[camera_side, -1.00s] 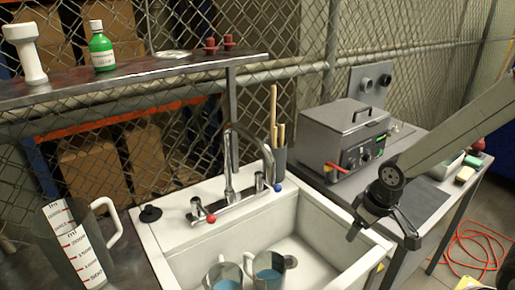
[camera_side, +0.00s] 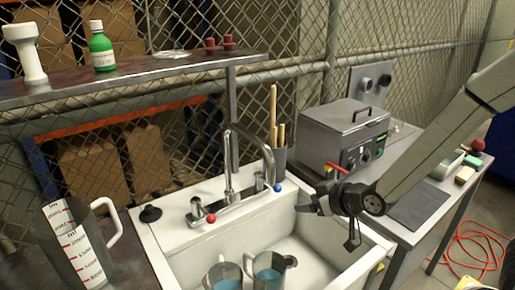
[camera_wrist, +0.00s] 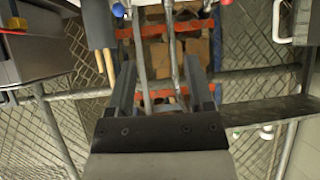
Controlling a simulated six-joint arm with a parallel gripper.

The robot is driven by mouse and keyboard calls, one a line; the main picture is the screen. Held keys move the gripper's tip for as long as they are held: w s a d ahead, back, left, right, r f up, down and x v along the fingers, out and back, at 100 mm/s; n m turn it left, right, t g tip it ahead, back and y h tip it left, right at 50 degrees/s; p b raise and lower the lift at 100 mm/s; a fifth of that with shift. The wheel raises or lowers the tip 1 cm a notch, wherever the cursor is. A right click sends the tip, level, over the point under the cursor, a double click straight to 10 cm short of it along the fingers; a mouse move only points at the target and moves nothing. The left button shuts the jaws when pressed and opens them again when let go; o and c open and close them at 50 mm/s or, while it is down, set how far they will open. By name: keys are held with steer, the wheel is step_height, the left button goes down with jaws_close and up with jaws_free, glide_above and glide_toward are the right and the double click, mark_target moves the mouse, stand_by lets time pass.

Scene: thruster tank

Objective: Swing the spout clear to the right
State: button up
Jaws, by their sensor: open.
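The chrome gooseneck spout (camera_side: 229,160) rises from the back rim of the white sink (camera_side: 160,236). It arches over, with its free end (camera_side: 270,175) to the right, near the blue-marked tap. My gripper (camera_side: 328,224) is over the sink's right side, to the right of the spout and apart from it, its jaws turned toward the faucet. Its jaws are open and empty. In the wrist view the spout (camera_wrist: 141,55) shows between the spread fingers (camera_wrist: 160,75), beyond them. The red tap knob (camera_side: 211,218) and blue tap knob (camera_side: 278,188) flank the spout.
Two mugs (camera_side: 267,272) with blue liquid stand in the sink. A measuring jug (camera_side: 80,250) is at left. Wooden-handled tools stand in a grey holder (camera_side: 279,157) behind the faucet. A grey bath unit (camera_side: 342,135) is at right. A shelf (camera_side: 130,85) crosses behind.

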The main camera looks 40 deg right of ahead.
mark_target(274, 171)
steer(key=w+a+r+t+y, duration=0.2)
steer(key=a+r+t, duration=0.2)
steer(key=r+t, duration=0.2)
steer(key=shift+w+a+r+n+t, duration=0.2)
steer(key=shift+r+n+t, duration=0.1)
steer(key=shift+n+t, duration=0.1)
steer(key=shift+w, duration=0.1)
steer(key=w+a, duration=0.1)
steer(key=w, duration=0.6)
steer(key=shift+w, duration=0.25)
steer(key=shift+a, duration=0.1)
steer(key=shift+c, duration=0.2)
jaws_close()
stand_by(1.2)
